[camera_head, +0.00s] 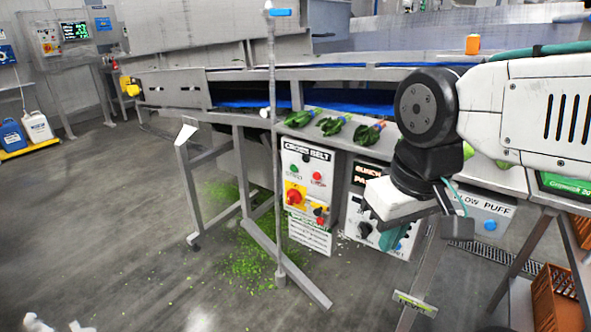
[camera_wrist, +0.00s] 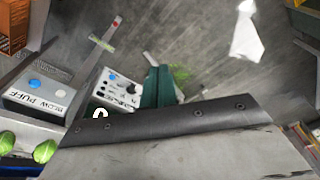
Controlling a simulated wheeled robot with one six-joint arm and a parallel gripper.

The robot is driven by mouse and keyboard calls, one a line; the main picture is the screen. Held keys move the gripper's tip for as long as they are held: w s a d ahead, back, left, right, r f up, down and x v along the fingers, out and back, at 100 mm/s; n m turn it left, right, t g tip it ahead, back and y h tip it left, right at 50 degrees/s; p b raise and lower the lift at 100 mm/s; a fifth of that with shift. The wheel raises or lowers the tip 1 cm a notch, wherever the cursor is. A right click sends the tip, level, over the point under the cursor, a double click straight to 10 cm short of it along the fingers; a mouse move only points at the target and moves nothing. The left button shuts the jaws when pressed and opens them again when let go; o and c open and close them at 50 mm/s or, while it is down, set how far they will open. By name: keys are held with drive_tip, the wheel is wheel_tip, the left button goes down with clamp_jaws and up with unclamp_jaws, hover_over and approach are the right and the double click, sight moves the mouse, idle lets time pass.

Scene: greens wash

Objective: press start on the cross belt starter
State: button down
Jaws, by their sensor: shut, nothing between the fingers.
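The cross belt starter (camera_head: 307,160) is a pale panel with the heading "CROSS BELT" in the head view, left of my gripper. My gripper (camera_head: 394,238) is shut and empty, with teal fingers pointing down. It is in front of the neighbouring dial panel, to the right of the starter and apart from it. In the wrist view my gripper (camera_wrist: 160,87) shows beside that dial panel; I cannot make out the starter there.
The dial panel (camera_wrist: 108,92) is partly hidden by my arm in the head view. A blow-off box (camera_head: 487,215) with a blue button is further right. Leafy greens (camera_head: 333,126) lie above the starter. A thin upright post (camera_head: 274,150) stands just left of it.

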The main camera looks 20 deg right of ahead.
sight(294, 168)
drive_tip(key=w+a+f+n+t, duration=0.2)
drive_tip(key=w+f+t, duration=0.2)
drive_tip(key=w, duration=0.9)
drive_tip(key=w+a+f+n+t, duration=0.2)
drive_tip(key=w+a+f+t, duration=0.1)
drive_tip(key=w, duration=1)
drive_tip(key=w+a+f+n+t, duration=0.2)
drive_tip(key=w+f+t, duration=0.2)
drive_tip(key=w, duration=0.8)
drive_tip(key=w+f+n+t+h, duration=0.2)
drive_tip(key=w+f+t, duration=0.2)
drive_tip(key=f, duration=0.2)
drive_tip(key=shift+w, duration=0.35)
drive_tip(key=shift+d, duration=0.1)
drive_tip(key=shift+w+d, duration=0.85)
drive_tip(key=shift+d, duration=0.3)
drive_tip(key=shift+w+d, duration=0.9)
drive_tip(key=shift+d, duration=0.25)
drive_tip(key=shift+w+d, duration=0.85)
drive_tip(key=shift+d, duration=0.3)
drive_tip(key=shift+d, duration=0.1)
drive_tip(key=shift+w+d, duration=0.25)
